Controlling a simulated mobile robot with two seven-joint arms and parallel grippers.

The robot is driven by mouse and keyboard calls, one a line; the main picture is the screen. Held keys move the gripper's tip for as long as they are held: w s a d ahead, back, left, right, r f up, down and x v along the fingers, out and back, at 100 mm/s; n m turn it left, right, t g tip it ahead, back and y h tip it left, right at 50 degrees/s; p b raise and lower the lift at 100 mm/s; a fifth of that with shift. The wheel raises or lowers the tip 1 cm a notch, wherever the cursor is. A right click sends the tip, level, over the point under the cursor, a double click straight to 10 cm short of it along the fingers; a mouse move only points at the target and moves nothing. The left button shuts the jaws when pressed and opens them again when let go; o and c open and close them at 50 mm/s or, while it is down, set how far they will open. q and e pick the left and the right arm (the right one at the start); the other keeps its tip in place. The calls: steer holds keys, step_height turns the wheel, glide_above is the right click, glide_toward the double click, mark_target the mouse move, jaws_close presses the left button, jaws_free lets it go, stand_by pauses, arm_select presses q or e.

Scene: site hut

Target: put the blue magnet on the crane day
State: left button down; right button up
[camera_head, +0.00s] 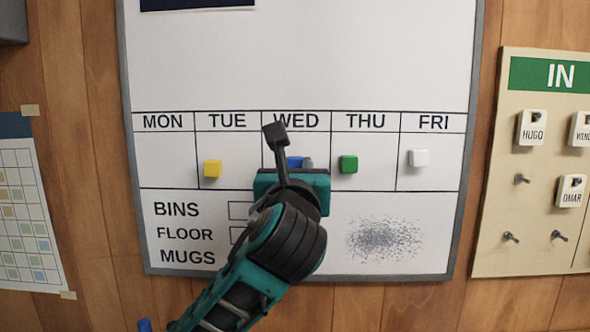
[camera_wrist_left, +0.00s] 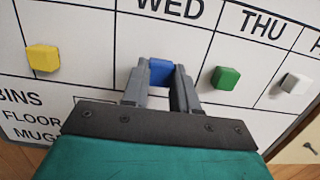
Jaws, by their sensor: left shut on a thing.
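The blue magnet (camera_head: 294,162) is in the WED column of the whiteboard (camera_head: 300,60), partly hidden behind my left gripper (camera_head: 300,164). In the left wrist view the blue magnet (camera_wrist_left: 161,72) sits between the two grey fingers of my left gripper (camera_wrist_left: 160,80), which is shut on it. It looks at or close to the board; I cannot tell whether it touches. The day row reads MON, TUE, WED, THU, FRI. No column is marked with the word crane in what I see. My right gripper is not in view.
A yellow magnet (camera_head: 213,169) is in TUE, a green magnet (camera_head: 348,164) in THU and a white magnet (camera_head: 419,158) in FRI. MON is empty. An IN board (camera_head: 493,200) with name tags and pegs hangs at right, and a paper calendar (camera_head: 25,220) at left.

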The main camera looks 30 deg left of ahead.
arm_select(q)
steer(key=shift+x, duration=0.95)
stand_by(1.0)
steer(key=shift+f, duration=0.1)
stand_by(1.0)
steer(key=c, duration=0.8)
jaws_free()
steer(key=shift+s, duration=0.1)
steer(key=b+v, duration=0.9)
steer(key=v, duration=0.3)
steer(key=shift+s+d+f, duration=0.1)
steer(key=shift+s+d, duration=0.1)
steer(key=shift+s, duration=0.15)
